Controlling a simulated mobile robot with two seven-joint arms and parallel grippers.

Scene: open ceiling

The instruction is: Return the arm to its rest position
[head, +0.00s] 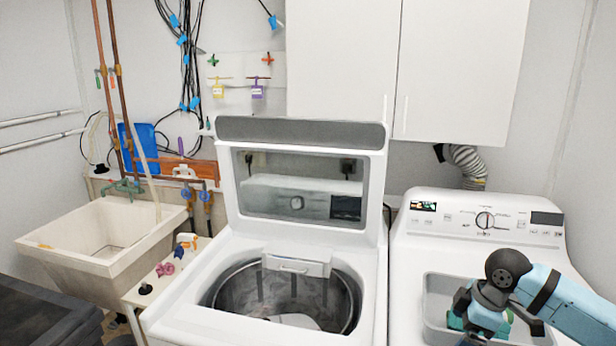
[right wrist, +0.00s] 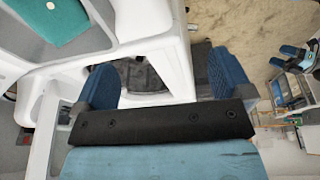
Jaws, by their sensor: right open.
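My right arm comes in from the right in the head view, bent over the white dryer (head: 491,214) at the right. My right gripper (right wrist: 160,62) shows in the right wrist view with its two blue fingers wide apart and nothing between them. In the head view the arm's wrist and dark joints cover part of the grey bin on the dryer, and the fingers cannot be made out clearly. My left arm and gripper are not in view.
The grey bin (head: 436,298) holds something green; a teal item (right wrist: 52,22) also shows in the right wrist view. A top-loading washer (head: 240,262) stands left of the dryer with its lid up. A utility sink (head: 75,262) is further left. White cabinets (head: 455,70) hang above.

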